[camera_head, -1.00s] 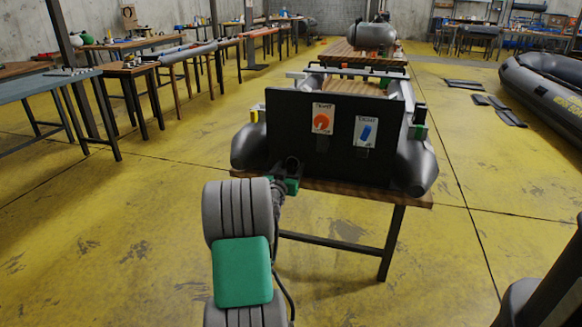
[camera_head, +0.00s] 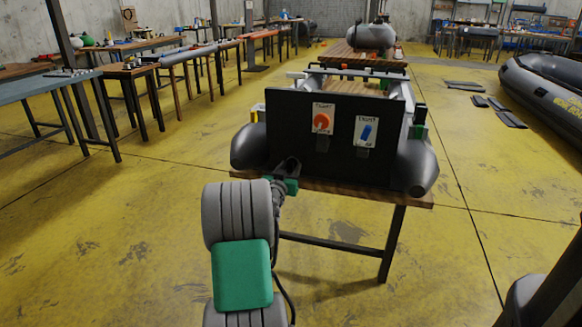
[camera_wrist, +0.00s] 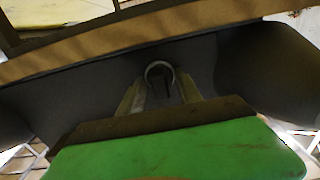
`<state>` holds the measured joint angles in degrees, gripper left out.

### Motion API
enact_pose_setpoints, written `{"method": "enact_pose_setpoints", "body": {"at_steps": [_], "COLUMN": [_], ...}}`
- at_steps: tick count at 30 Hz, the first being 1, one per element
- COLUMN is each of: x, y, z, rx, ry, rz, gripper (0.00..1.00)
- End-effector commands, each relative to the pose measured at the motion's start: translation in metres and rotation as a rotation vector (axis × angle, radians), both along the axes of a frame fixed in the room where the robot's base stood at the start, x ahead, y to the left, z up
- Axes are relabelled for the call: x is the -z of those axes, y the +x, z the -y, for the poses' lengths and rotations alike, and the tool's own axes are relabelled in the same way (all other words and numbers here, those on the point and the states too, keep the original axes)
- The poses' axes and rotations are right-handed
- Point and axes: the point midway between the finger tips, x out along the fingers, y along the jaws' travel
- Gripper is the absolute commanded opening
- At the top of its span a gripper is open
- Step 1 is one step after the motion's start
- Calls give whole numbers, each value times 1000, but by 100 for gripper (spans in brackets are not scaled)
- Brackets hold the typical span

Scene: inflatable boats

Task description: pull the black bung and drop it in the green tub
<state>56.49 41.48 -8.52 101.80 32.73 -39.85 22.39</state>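The black bung shows as a dark round fitting with a pale curved rim (camera_wrist: 160,70), low on the dark transom board (camera_head: 340,130) of the grey boat. Its own outline is too dark to make out well. My gripper (camera_wrist: 163,88) is at the fitting, with one pale finger on each side and a gap between them; I cannot tell whether they touch it. In the head view my gripper (camera_head: 287,168) is at the board's lower left corner. A small green thing (camera_head: 418,131) on the boat's right side may be the green tub; I cannot tell.
The boat stands on a wooden table (camera_head: 330,190) with dark legs. The board carries an orange sign (camera_head: 322,121) and a blue one (camera_head: 366,131). Another dark boat (camera_head: 548,90) lies on the right. The yellow floor around the table is mostly clear.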

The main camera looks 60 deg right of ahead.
Motion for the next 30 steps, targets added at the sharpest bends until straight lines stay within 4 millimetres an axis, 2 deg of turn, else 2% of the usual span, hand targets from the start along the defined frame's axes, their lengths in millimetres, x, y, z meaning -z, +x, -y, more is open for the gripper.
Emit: {"method": "enact_pose_setpoints", "body": {"at_steps": [2, 14, 30], "x": [0, 0, 0], "y": [0, 0, 0], "z": [0, 0, -3], "rx": [0, 0, 0], "ry": [0, 0, 0], "rz": [0, 0, -1], "gripper": [34, 1, 0]}}
